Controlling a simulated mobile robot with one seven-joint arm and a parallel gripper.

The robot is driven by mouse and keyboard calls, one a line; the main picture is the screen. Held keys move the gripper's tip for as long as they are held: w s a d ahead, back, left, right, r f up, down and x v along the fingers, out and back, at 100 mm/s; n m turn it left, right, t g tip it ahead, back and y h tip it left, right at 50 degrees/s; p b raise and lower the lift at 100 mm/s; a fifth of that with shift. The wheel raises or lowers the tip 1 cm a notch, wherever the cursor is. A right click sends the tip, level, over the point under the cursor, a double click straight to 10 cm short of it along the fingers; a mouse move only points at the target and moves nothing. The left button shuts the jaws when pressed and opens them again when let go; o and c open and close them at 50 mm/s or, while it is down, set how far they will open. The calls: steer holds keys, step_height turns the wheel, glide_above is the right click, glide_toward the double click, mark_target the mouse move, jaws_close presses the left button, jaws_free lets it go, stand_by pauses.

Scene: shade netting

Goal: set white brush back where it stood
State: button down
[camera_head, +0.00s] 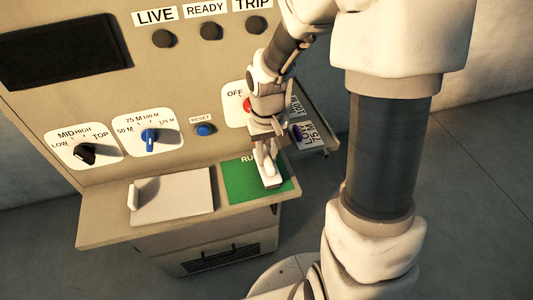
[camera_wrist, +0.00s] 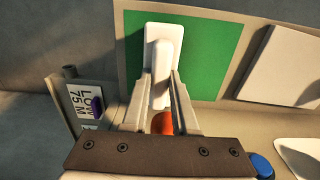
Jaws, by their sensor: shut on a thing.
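The white brush (camera_head: 271,182) is over the green pad marked "RU…" (camera_head: 236,184) on the console's ledge. I cannot tell whether the base touches the pad.
A pale plate with an upright tab (camera_head: 180,197) lies left of the green pad. The panel behind has a blue reset button (camera_head: 205,129), a red knob (camera_head: 247,105) and dials (camera_head: 150,135). A small side shelf with a label card (camera_head: 312,136) is at the right.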

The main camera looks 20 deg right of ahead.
steer(key=shift+f, duration=0.2)
steer(key=c, duration=0.7)
jaws_free()
steer(key=shift+r, duration=0.15)
